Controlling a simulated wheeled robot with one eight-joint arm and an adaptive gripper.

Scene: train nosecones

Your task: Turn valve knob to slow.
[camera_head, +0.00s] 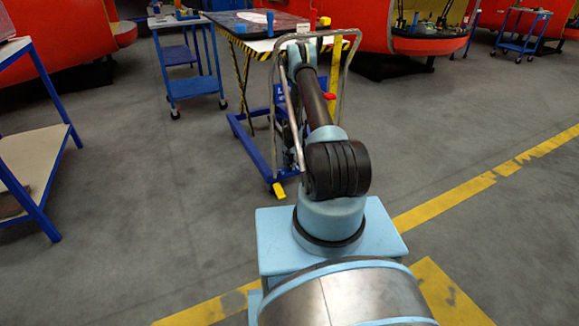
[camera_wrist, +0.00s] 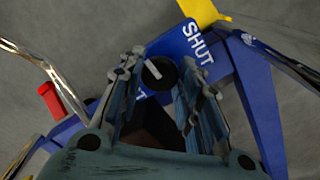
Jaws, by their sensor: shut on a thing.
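The valve knob (camera_wrist: 159,75) is a black disc with a pale pointer bar, seen in the wrist view on a blue plate (camera_wrist: 178,42). The bar slants from upper left to lower right. White "SHUT" lettering stands to the right of the knob. Another white label at lower left is mostly hidden by a finger. My gripper (camera_wrist: 162,66) has one finger on each side of the knob and is shut on it. In the head view my arm hides the knob and the gripper.
A blue lift cart (camera_head: 262,150) with a bent metal handle (camera_head: 345,85) stands ahead; the handle also shows in the wrist view (camera_wrist: 45,65). A red cylinder (camera_wrist: 50,102) is left of my gripper. A blue trolley (camera_head: 195,85) stands behind left. Floor to the right is clear.

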